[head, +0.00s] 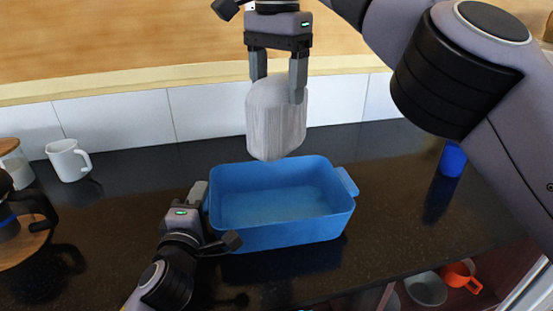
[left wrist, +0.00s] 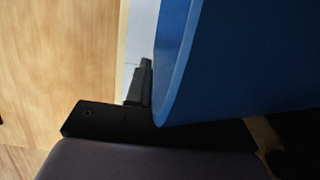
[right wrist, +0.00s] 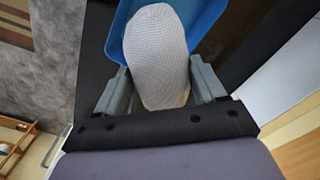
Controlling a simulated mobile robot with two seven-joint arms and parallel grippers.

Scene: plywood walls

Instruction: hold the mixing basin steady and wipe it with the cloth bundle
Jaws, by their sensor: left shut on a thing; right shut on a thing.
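The blue mixing basin (head: 290,235) is a rectangular tub standing upright on the dark counter, and its inside looks empty. My left gripper (head: 202,205) is shut on the basin's left side wall; the left wrist view shows the blue wall (left wrist: 225,60) close up, with one finger beside it. My right gripper (head: 278,78) is shut on the cloth bundle (head: 276,125), a whitish-grey rounded roll. It holds the bundle above the back part of the basin. The right wrist view shows the bundle (right wrist: 156,55) between both fingers, with the basin (right wrist: 207,22) beyond it.
A white mug (head: 68,160) stands at the back left of the counter. A dark-handled pot (head: 22,212) sits on a round wooden board at the left edge. A blue cup (head: 453,158) stands at the right. An orange mug (head: 460,275) and grey dish (head: 426,288) are below the counter.

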